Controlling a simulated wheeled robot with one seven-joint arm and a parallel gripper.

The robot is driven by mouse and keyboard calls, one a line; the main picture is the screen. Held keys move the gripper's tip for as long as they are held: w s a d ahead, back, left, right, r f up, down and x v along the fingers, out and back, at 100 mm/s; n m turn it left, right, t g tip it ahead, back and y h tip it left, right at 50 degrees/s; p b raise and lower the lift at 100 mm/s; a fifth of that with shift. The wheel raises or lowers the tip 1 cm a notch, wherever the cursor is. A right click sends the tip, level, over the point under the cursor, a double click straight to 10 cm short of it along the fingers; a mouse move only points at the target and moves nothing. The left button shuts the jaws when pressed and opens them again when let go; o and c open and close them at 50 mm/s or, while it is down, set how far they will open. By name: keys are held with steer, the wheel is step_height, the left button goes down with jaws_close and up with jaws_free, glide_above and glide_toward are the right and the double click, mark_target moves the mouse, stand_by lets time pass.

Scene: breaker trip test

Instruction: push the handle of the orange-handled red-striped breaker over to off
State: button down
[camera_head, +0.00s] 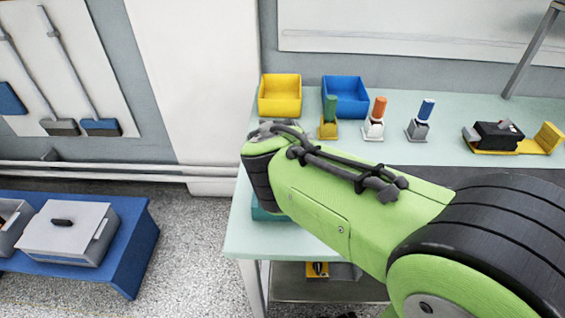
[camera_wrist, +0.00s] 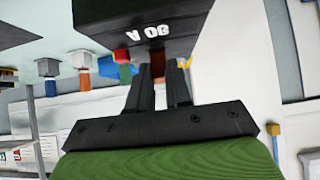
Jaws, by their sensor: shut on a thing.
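The orange-handled breaker (camera_head: 375,127) stands on the bench in the head view, on a pale base; I cannot make out its stripe colour. Its orange handle (camera_head: 379,107) points up with a slight lean right. In the wrist view the orange handle (camera_wrist: 85,80) shows at the left, apart from my gripper. In the head view my arm hides the gripper and box.
A green-handled breaker (camera_head: 329,120) with a yellow base stands left of the orange one, a blue-handled breaker (camera_head: 420,122) right. Yellow (camera_head: 280,104) and blue bins (camera_head: 346,104) stand behind. A black device (camera_head: 495,134) sits at the right. Bare bench lies between.

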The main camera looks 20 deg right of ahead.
steer(key=shift+s+a+f+t+h+b, duration=0.15)
steer(key=shift+s+f+t+h+b, duration=0.3)
steer(key=shift+t+b, duration=0.6)
steer(key=shift+r, duration=0.1)
